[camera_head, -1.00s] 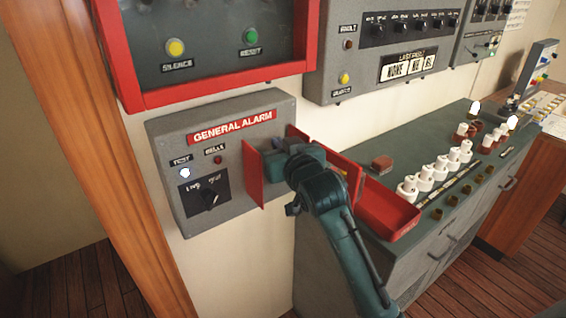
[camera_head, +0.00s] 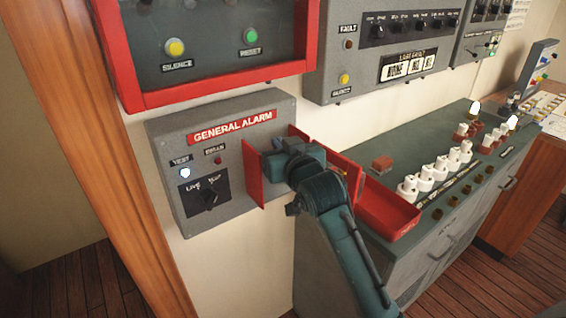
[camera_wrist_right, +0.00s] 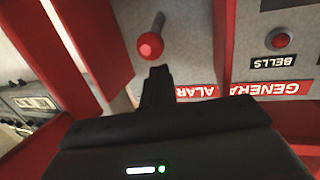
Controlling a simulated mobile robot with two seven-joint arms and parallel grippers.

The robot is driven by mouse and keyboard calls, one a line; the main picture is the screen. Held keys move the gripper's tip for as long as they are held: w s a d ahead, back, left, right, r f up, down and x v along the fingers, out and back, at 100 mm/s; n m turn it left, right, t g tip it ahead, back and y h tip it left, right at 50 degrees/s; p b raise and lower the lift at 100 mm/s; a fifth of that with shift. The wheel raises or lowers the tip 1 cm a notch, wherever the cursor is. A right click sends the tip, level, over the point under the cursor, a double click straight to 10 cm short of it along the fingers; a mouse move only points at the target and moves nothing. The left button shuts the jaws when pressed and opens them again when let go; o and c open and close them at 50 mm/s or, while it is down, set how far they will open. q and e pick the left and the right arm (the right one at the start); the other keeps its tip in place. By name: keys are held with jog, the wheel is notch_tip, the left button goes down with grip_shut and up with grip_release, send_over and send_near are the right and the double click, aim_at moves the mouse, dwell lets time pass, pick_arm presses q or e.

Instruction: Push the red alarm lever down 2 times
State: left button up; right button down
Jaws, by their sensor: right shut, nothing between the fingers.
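The red alarm lever (camera_wrist_right: 150,45) has a round red knob on a metal rod and stands out from the grey panel between red side guards. The wrist view shows the panel upside down. My right gripper (camera_wrist_right: 159,72) is shut and empty, its fingertips close to the knob on the side towards the GENERAL ALARM label (camera_head: 234,127). I cannot tell whether they touch it. In the head view my right gripper (camera_head: 270,157) is between the guards and hides the lever. My left gripper is not in view.
Red guard plates stand left (camera_head: 253,174) and right (camera_head: 342,172) of my gripper. The alarm box (camera_head: 215,165) has a black LIVE switch (camera_head: 208,197) and lamps. A green-grey console (camera_head: 395,160) with a red tray (camera_head: 390,208) stands to the right.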

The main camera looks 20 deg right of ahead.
jog(key=shift+f, duration=0.15)
jog(key=shift+f+b, duration=1)
jog(key=shift+f, duration=1.45)
jog(key=shift+r+p, duration=1.05)
jog(key=shift+r, duration=1.45)
